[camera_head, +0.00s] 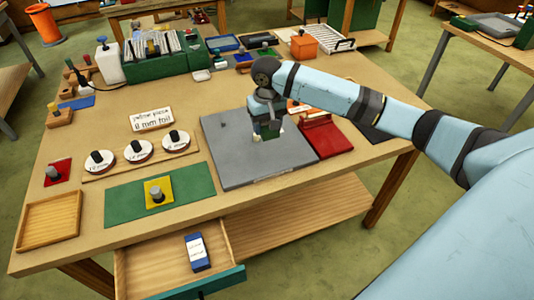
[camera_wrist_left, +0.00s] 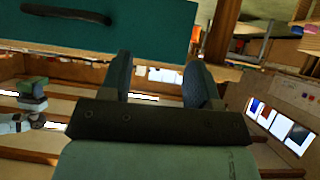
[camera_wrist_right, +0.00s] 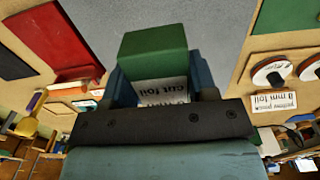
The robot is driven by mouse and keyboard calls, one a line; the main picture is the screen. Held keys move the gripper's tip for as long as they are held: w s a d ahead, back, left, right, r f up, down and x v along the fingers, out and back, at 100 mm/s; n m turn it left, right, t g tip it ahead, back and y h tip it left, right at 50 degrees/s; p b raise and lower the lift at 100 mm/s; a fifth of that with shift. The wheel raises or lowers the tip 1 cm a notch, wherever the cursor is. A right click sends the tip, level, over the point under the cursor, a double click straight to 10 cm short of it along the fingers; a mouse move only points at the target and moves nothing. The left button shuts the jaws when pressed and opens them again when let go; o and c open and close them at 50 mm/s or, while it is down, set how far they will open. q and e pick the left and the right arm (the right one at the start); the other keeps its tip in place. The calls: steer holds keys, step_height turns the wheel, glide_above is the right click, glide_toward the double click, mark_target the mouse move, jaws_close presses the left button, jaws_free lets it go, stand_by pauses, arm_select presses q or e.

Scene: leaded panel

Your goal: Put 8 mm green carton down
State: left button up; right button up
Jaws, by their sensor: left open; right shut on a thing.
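The green carton (camera_wrist_right: 155,48) is between the fingers of my right gripper (camera_wrist_right: 155,85), which is shut on it. Its white label, with "cut foil" and "mm" lettering, shows in the right wrist view. In the head view my right gripper (camera_head: 268,128) points down with the carton (camera_head: 268,133) over the grey slab (camera_head: 228,165). I cannot tell whether the carton touches the slab. My left gripper (camera_wrist_left: 158,80) is open and empty, below the teal drawer front (camera_wrist_left: 110,35) in the left wrist view; it does not show in the head view.
The open drawer (camera_head: 150,265) holds a blue item (camera_head: 197,252). The slab's front and left parts are clear.

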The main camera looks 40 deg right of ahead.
mark_target(267, 161)
step_height(267, 161, down, 12)
steer(key=shift+f+p, duration=0.15)
steer(key=shift+p, duration=0.15)
steer(key=shift+f, duration=0.1)
steer(key=o, duration=0.9)
steer(key=shift+o, duration=0.2)
step_height(267, 161, up, 12)
steer(key=shift+r+b, duration=0.15)
steer(key=shift+b, duration=0.35)
